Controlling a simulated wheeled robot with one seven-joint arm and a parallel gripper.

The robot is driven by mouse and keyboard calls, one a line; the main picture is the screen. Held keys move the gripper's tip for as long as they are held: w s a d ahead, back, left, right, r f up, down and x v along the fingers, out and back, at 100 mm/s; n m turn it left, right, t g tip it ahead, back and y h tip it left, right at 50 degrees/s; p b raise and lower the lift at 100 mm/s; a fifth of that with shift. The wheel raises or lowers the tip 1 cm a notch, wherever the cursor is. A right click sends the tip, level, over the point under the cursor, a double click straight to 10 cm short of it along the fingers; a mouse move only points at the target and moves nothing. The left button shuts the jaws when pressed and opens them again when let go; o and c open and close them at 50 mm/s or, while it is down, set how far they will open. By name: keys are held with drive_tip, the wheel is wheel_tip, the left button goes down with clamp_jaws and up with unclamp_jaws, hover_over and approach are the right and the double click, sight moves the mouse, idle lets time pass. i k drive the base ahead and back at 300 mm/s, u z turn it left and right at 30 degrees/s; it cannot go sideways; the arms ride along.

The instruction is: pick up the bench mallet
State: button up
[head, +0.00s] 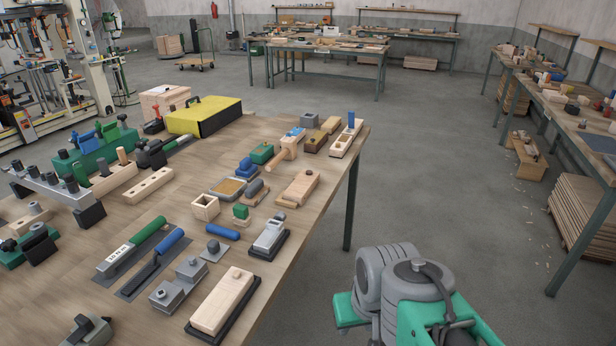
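The wooden workbench (310,234) fills the left and middle of the head view, crowded with tools and wooden blocks. I cannot tell for certain which item is the bench mallet. A pale wooden piece with a rounded, handle-like part (280,158) lies near the far right part of the bench and may be it, but it is small and partly crowded by neighbouring blocks. My grey and green arm shows at the lower right, beyond the bench's right edge and apart from the items. My gripper's fingers are not in view.
A blue-handled tool (168,242) and a green-handled one (148,231) lie flat at the front. A large wooden block on a dark base (223,303) sits near the right edge. A yellow and black case (205,116) stands at the back. Grey floor (440,190) is clear to the right.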

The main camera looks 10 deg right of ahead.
sight(289, 153)
drive_tip(key=z, duration=1.05)
drive_tip(key=i, duration=2.65)
drive_tip(key=u, duration=3.55)
drive_tip(key=i, duration=0.5)
drive_tip(key=u, duration=0.05)
